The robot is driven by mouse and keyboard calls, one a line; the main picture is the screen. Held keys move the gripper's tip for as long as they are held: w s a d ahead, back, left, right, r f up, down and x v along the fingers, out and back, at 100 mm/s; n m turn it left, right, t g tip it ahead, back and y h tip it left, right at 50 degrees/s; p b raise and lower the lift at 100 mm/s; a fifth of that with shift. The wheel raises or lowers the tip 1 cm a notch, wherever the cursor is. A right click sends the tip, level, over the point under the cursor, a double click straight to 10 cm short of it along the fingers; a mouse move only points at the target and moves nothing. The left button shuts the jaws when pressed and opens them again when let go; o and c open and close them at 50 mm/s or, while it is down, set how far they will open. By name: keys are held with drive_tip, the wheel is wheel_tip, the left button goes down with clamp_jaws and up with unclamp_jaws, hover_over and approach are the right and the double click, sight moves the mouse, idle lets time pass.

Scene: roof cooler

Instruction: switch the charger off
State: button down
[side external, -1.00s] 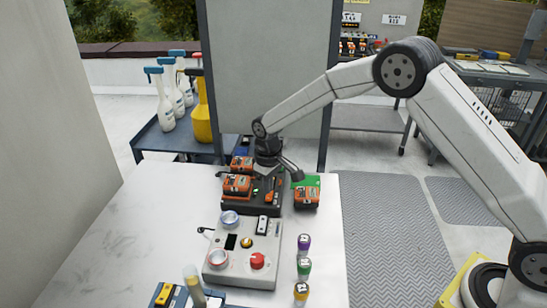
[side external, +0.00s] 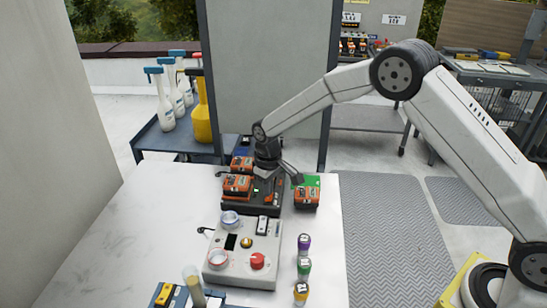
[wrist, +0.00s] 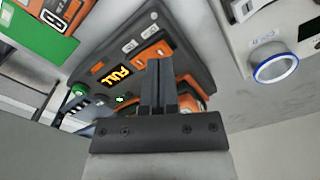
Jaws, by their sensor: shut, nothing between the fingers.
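The charger (side external: 262,208) is a dark box on the white table, with orange battery packs (side external: 238,186) at its far and left side. My gripper (side external: 268,184) is over the charger in the side view. In the wrist view my gripper (wrist: 158,66) is shut and empty, its fingers overlapping the charger's face and hiding part of it. I cannot tell whether the fingertips touch it.
Several small coloured bottles (side external: 304,266) stand at front right. The table's left side is clear.

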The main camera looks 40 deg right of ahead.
sight(269, 198)
drive_tip(key=shift+f, duration=0.75)
idle(0.7)
drive_tip(key=shift+r, duration=3.5)
drive_tip(key=s+d+r+m+t, duration=0.1)
drive_tip(key=s+d, duration=0.2)
drive_tip(key=s, duration=0.9)
drive_tip(key=s+d+r+m+t, duration=0.1)
drive_tip(key=s+d, duration=0.3)
drive_tip(key=s, duration=0.9)
drive_tip(key=shift+d+r+m+t, duration=0.25)
drive_tip(key=shift+r+m+t, duration=0.05)
drive_tip(key=shift+m, duration=0.2)
